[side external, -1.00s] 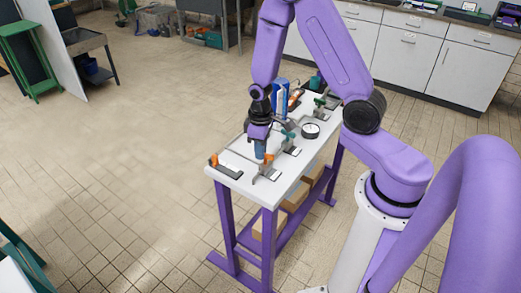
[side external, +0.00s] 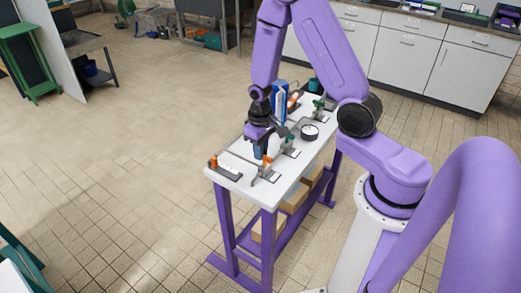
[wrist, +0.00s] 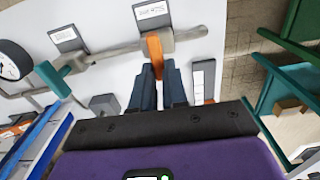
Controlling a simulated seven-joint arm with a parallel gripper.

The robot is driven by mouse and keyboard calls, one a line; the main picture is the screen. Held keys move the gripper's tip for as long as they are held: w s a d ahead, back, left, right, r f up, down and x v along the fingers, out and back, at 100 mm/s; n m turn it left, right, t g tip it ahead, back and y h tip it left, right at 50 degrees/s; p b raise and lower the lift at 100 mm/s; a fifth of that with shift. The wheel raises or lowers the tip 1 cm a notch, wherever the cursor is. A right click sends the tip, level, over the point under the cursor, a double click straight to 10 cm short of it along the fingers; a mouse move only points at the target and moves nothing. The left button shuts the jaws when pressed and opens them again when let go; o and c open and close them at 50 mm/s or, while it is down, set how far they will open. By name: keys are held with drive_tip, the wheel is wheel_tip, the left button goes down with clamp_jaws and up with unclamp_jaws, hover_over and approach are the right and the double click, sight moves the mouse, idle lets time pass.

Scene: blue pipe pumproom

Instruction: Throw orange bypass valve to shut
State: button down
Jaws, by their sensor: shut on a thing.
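An orange valve handle (wrist: 154,48) sits on a grey pipe in the wrist view, beside a small label plate whose text I cannot read. My gripper (wrist: 159,75) has its two dark blue fingers on either side of this handle and is shut on it. In the side view my gripper (side external: 261,153) points down at the near part of the white bench, with the orange handle (side external: 267,159) at its fingertips. A second orange handle (side external: 214,161) stands at the bench's left corner, apart from my gripper.
A teal valve handle (wrist: 62,80) and a round gauge (wrist: 12,60) lie along the pipework; the gauge also shows in the side view (side external: 309,131). Blue upright parts (side external: 279,103) stand behind my gripper. The floor left of the bench is clear.

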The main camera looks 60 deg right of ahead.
drive_tip(key=c, duration=1.2)
unclamp_jaws()
drive_tip(key=shift+o, duration=0.2)
drive_tip(key=shift+r, duration=0.15)
wheel_tip(320, 180, up, 17)
drive_tip(key=shift+r, duration=0.1)
drive_tip(key=s+a+n, duration=0.5)
drive_tip(key=s+n, duration=0.1)
drive_tip(key=s, duration=0.5)
drive_tip(key=s+a+n, duration=0.5)
drive_tip(key=s+n, duration=0.2)
drive_tip(key=s, duration=0.3)
drive_tip(key=shift+s+a+r, duration=0.15)
drive_tip(key=shift+s+r, duration=0.1)
drive_tip(key=shift+s, duration=0.15)
